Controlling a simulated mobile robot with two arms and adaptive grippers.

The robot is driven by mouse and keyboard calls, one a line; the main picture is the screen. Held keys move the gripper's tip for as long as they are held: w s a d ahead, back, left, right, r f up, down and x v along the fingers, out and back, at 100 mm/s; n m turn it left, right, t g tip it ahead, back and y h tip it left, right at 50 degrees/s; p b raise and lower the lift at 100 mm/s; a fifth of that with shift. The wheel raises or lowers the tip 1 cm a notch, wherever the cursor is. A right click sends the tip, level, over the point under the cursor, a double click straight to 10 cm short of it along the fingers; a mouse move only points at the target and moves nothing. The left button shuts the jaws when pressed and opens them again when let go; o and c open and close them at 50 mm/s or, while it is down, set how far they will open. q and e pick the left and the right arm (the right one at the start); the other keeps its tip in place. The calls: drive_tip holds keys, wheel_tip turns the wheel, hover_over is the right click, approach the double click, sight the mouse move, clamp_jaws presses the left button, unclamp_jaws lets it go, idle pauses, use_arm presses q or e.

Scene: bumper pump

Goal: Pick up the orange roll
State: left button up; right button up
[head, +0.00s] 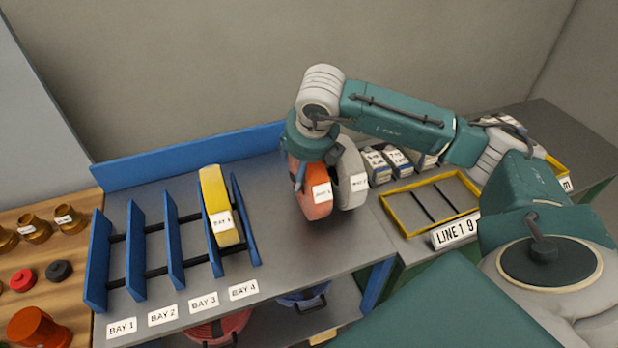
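The orange roll (316,206) is upright at the right part of the grey bench, with a white label on its face. A light grey roll (352,172), also labelled, is right beside it on the right. My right gripper (303,178) points down over the top of the orange roll, with one dark finger at its left side. The other finger is hidden, so I cannot tell whether it is open or shut. I cannot tell whether the orange roll touches the bench. My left gripper is not in view.
A blue rack (171,240) with bays labelled BAY 1 to BAY 4 holds a yellow roll (216,200) in its rightmost slot; the other slots are empty. A yellow-rimmed tray (412,234) and small boxes (397,160) are at right. Bare bench lies between rack and rolls.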

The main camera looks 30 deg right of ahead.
clamp_jaws()
drive_tip(key=shift+w+r, duration=0.15)
drive_tip(key=shift+r, duration=0.1)
